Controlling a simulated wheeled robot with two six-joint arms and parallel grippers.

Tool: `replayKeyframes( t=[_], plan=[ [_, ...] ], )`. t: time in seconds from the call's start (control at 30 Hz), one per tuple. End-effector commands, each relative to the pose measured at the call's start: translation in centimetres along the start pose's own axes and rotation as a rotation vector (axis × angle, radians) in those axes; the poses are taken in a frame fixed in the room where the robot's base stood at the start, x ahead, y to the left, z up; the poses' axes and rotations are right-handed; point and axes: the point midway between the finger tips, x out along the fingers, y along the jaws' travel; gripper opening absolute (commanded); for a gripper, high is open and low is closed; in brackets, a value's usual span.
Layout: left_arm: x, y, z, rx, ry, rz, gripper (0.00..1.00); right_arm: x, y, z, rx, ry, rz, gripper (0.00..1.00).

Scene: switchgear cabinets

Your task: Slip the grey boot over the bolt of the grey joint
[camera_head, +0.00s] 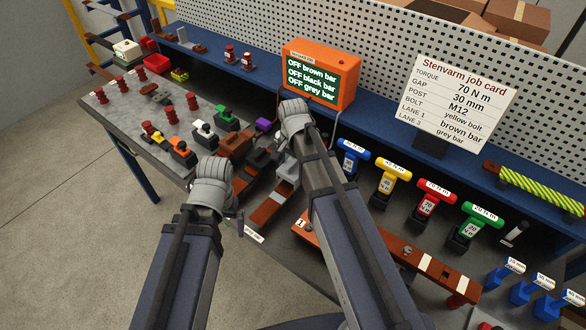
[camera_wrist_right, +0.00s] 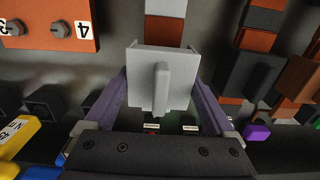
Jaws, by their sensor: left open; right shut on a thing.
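My right gripper (camera_wrist_right: 162,88) is shut on the grey boot (camera_wrist_right: 163,62), a pale grey cap with a raised rib, seen between the two fingers in the right wrist view. In the head view, my right gripper (camera_head: 286,150) is above the copper bars, and its arm hides part of that area. A copper bar (camera_wrist_right: 164,32) with a grey section (camera_wrist_right: 166,6) runs beyond the boot; I take this as the grey joint's lane. The joint's bolt is hidden, and I cannot tell whether the boot touches the joint. My left gripper (camera_head: 238,222) is open, left of the bars.
Black (camera_wrist_right: 250,75) and brown joint parts lie beside the grey lane. An orange display (camera_head: 320,75) stands behind, reading OFF for all three bars. Coloured T-handled tools (camera_head: 393,180) stand to the right. Red posts and small coloured parts fill the bench's left end.

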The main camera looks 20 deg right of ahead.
Motion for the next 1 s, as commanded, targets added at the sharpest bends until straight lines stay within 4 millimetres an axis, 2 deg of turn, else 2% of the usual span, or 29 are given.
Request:
replayKeyframes(
  t=[1.0],
  plan=[
    [2.5, 0.2, -0.1, 0.0, 0.0, 0.0, 1.0, 2.5, 0.0, 0.0, 0.0, 0.0, 0.0, 0.35]
  ],
)
